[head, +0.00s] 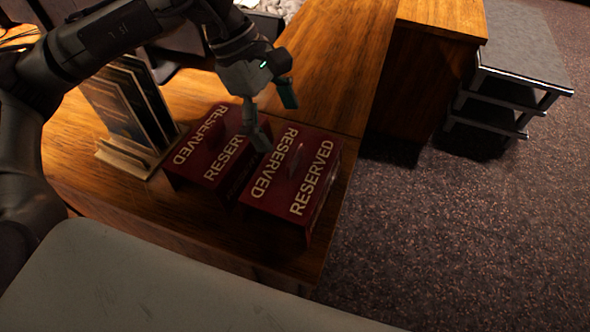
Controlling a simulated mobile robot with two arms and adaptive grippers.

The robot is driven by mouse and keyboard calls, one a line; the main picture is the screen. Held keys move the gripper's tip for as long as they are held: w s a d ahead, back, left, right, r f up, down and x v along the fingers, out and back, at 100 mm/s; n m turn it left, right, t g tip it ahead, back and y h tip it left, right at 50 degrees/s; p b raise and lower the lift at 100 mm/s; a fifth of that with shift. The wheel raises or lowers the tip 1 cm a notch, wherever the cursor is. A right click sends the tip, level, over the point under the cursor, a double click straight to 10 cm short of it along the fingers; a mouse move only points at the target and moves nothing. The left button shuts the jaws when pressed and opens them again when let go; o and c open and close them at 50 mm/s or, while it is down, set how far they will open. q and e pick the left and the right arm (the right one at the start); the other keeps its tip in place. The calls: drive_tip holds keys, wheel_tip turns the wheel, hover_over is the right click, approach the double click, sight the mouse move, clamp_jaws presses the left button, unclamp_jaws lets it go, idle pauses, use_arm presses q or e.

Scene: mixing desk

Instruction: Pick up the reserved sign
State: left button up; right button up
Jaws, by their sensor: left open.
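Two dark red reserved signs with gold lettering stand side by side on the wooden desk. The right reserved sign (292,183) is near the desk's right edge, and the left reserved sign (213,150) is just left of it. My left gripper (275,122) is open and points down over the signs, near the far end of the right one. One finger hangs in front of the gap between the signs; I cannot tell whether it touches either. The other finger is up and to the right. My right gripper is not in view.
A wooden holder with dark upright panels (127,104) stands left of the signs. The wooden desk (337,60) has bare surface behind them. A grey-topped shelf unit (521,47) stands at the far right on open carpet.

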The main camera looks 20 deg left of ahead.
sight(295, 154)
use_arm(q)
drive_tip(key=shift+x, duration=1.2)
drive_tip(key=shift+d+f, duration=0.15)
drive_tip(key=shift+f, duration=0.1)
drive_tip(key=shift+d+f+p, duration=0.1)
drive_tip(key=shift+f+p, duration=0.15)
drive_tip(key=shift+p, duration=0.25)
drive_tip(key=x, duration=0.1)
drive_tip(key=p+x, duration=0.2)
drive_tip(key=x, duration=0.1)
drive_tip(key=shift+s+f, duration=0.1)
drive_tip(key=shift+s, duration=0.2)
drive_tip(key=shift+w+d+f, duration=0.1)
drive_tip(key=shift+f, duration=0.2)
drive_tip(key=c, duration=1.7)
drive_tip(key=shift+r, duration=0.1)
